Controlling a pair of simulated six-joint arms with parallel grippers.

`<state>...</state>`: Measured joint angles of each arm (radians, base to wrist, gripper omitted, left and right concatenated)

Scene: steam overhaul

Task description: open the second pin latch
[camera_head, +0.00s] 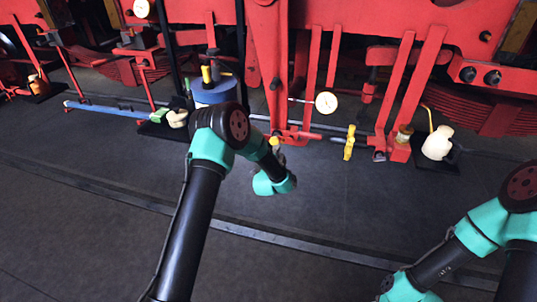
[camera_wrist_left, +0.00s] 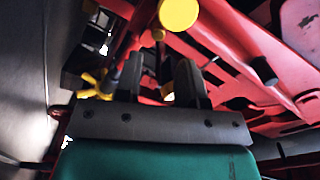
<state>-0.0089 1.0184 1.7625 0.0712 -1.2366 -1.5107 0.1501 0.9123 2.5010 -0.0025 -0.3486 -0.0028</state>
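A round yellow knob (camera_wrist_left: 179,14) shows beyond the finger ends in the left wrist view. A small yellow knob (camera_head: 275,142) shows just above my left wrist in the head view, by the foot of a red upright. Which part is the second pin latch I cannot tell for sure. My left gripper (camera_wrist_left: 160,75) is open, its two dark fingers apart with no object clearly held between them. In the head view its fingers are mostly hidden by the teal wrist. My right arm is at the lower right, and its fingers are outside the picture.
A yellow cross-shaped handle (camera_head: 349,143) sits right of my left wrist; a similar one shows in the wrist view (camera_wrist_left: 92,86). A white dial gauge (camera_head: 326,103), blue cylinder (camera_head: 214,91) and cream jug (camera_head: 438,143) stand nearby. Red frame bars surround the fingers; the front floor is clear.

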